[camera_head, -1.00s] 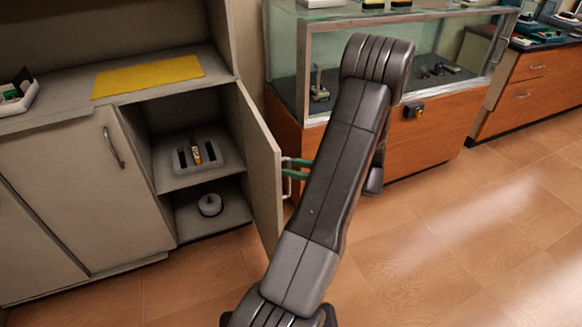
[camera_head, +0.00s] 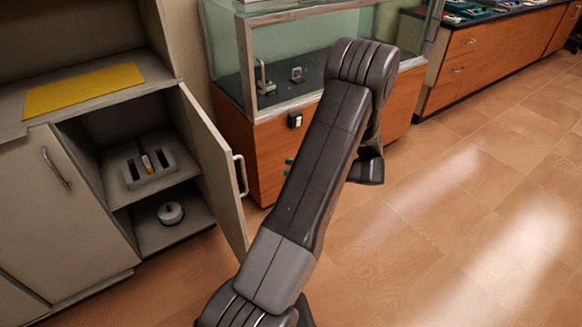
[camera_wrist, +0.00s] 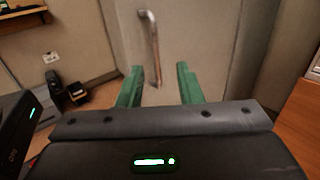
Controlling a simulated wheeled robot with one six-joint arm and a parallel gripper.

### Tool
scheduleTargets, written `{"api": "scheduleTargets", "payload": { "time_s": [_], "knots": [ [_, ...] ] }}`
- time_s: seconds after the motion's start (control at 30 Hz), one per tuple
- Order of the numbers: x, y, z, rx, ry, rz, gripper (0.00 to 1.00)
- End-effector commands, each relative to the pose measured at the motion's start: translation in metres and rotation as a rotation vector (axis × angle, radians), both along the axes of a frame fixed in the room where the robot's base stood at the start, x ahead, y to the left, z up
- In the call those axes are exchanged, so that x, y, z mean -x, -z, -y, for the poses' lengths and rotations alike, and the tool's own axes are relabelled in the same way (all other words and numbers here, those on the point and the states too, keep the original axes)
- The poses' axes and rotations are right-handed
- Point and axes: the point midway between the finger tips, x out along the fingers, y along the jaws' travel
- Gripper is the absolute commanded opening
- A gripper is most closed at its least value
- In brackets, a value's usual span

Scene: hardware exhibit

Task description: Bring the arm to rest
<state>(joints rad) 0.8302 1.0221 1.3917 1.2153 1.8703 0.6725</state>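My gripper (camera_wrist: 159,86) is open and empty in the wrist view, with its two green fingers apart. The metal handle (camera_wrist: 151,45) of the open cabinet door stands beyond the fingertips, seen between them and apart from them. In the head view the grey door (camera_head: 212,160) stands swung open, with its handle (camera_head: 241,176) on the side towards my arm. My dark arm reaches up and forward across the middle of the head view and hides most of the gripper. Only bits of the green fingers (camera_head: 289,161) show left of it.
A yellow mat (camera_head: 85,88) lies on the counter. A glass display case (camera_head: 300,60) on a wooden base (camera_head: 262,160) stands behind my arm. The tiled floor at right is clear.

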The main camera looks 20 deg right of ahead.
Motion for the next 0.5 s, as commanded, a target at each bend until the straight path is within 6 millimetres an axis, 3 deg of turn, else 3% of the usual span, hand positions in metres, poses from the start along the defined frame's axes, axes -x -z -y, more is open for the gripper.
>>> {"api": "scheduleTargets", "payload": {
  "time_s": [0.27,0.5],
  "knots": [
    [-0.004,0.0,-0.011,0.0,-0.002,-0.001,0.33],
    [-0.018,0.0,-0.051,-0.001,-0.004,-0.001,0.33]
  ]
}}
